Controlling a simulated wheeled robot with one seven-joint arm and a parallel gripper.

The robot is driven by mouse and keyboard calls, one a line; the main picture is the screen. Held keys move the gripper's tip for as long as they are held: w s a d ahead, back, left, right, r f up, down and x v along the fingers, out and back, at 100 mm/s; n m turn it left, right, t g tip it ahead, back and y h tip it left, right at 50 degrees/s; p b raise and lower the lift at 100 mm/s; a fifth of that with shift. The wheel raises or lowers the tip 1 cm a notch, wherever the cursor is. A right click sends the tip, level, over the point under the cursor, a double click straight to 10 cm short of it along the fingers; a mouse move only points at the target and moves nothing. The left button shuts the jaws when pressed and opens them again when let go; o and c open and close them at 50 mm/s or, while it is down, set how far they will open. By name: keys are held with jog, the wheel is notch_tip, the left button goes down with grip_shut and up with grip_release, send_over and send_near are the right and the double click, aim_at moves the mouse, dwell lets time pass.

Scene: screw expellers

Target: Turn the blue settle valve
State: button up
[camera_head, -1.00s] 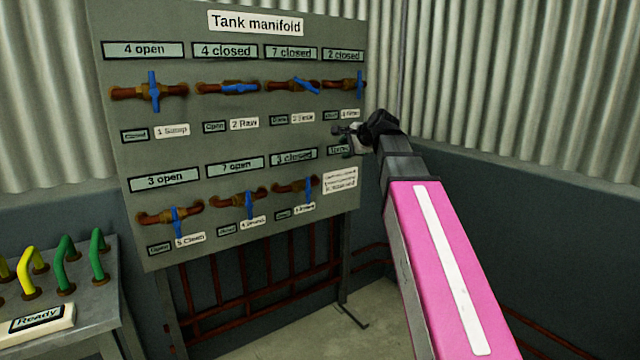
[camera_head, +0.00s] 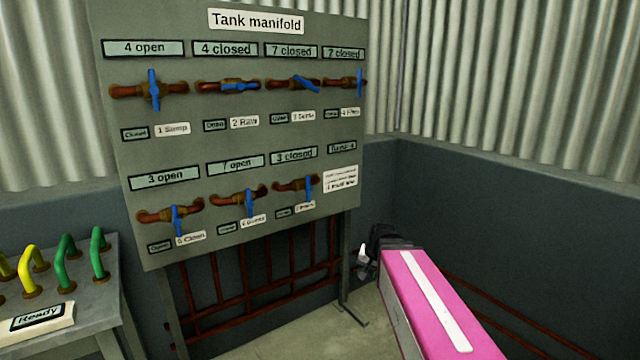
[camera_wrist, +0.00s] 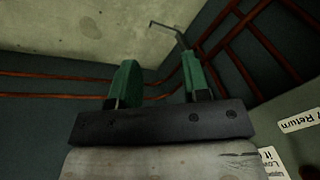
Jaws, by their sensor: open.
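The settle valve, whose small label (camera_head: 302,116) seems to read "3 Settle", is third in the top row of the Tank manifold board. Its blue handle (camera_head: 307,84) slants down to the right across a brown pipe. The display (camera_head: 291,51) above it reads "7 closed". My gripper (camera_head: 362,258) is low at the right, below and apart from the board, and touches no valve. In the wrist view its two green fingers (camera_wrist: 160,75) are spread, with nothing between them.
The manifold board (camera_head: 225,140) carries several other blue-handled valves in two rows. Red pipes (camera_head: 270,262) run below it, beside a metal leg (camera_head: 346,260). A bench (camera_head: 92,290) with yellow and green handles stands at the left. The space in front of the board is clear.

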jog(key=s+d+f+n, duration=0.1)
jog(key=s+f, duration=0.2)
jog(key=s+d+f+n+g+h, duration=0.1)
jog(key=s+f, duration=0.2)
jog(key=s+f+n+g, duration=0.1)
jog(key=s+f, duration=0.2)
jog(key=f, duration=0.1)
jog(key=shift+d+n+h, duration=0.3)
jog(key=shift+d, duration=0.1)
jog(key=m+t+y, duration=0.7)
jog(key=m+y, duration=0.5)
jog(key=y, duration=0.4)
send_near(306, 82)
jog(key=x, duration=1)
jog(key=shift+w+a, duration=0.15)
jog(key=shift+a, duration=0.25)
grip_shut()
